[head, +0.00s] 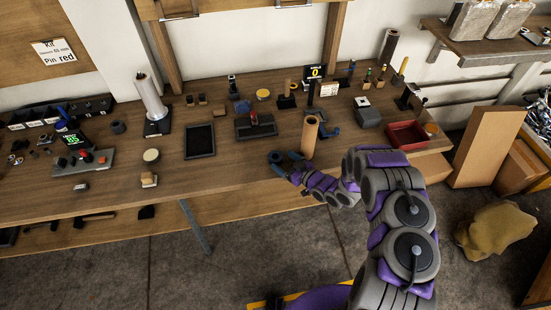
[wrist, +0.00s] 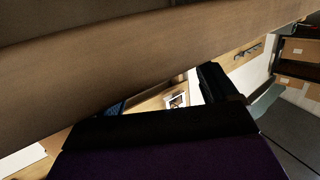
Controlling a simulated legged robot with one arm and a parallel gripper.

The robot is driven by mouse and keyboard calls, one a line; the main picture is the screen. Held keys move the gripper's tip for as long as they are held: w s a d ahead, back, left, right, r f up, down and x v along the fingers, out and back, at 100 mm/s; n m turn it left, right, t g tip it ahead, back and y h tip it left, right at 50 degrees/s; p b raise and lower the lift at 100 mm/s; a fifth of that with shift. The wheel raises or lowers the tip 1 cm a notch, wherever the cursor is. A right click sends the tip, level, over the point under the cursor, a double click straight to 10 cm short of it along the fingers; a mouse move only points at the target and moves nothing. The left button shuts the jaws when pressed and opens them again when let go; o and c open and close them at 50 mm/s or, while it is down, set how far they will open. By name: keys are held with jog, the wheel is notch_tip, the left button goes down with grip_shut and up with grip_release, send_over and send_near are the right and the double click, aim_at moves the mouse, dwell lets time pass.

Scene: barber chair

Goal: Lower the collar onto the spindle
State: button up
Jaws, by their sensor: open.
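My gripper (head: 284,160) is over the front edge of the workbench, with its jaws apart. A brown tube (head: 309,137) stands upright right beside the jaws; its open top shows, and it may be the collar. I cannot tell whether the jaws touch it. In the wrist view a large brown surface (wrist: 130,50) fills the upper part, very close to the camera, probably this tube. A tall pale cylinder (head: 150,95) stands on a black base at the left of the bench. A shorter brown post (head: 287,88) stands on a black base farther back. I cannot tell which is the spindle.
The wooden workbench (head: 225,160) is clear along its front middle. A black tray (head: 200,140), a red tray (head: 406,134), a blue clamp-like part (head: 331,130) and a grey block (head: 367,114) lie around. Cardboard boxes (head: 486,148) stand on the floor at the right.

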aim_at(281, 160)
jog(key=x, duration=0.5)
jog(key=shift+s+a+b, duration=0.15)
jog(key=shift+b, duration=0.15)
jog(key=shift+c, duration=0.5)
jog(key=c, duration=1)
jog(key=shift+o, duration=0.2)
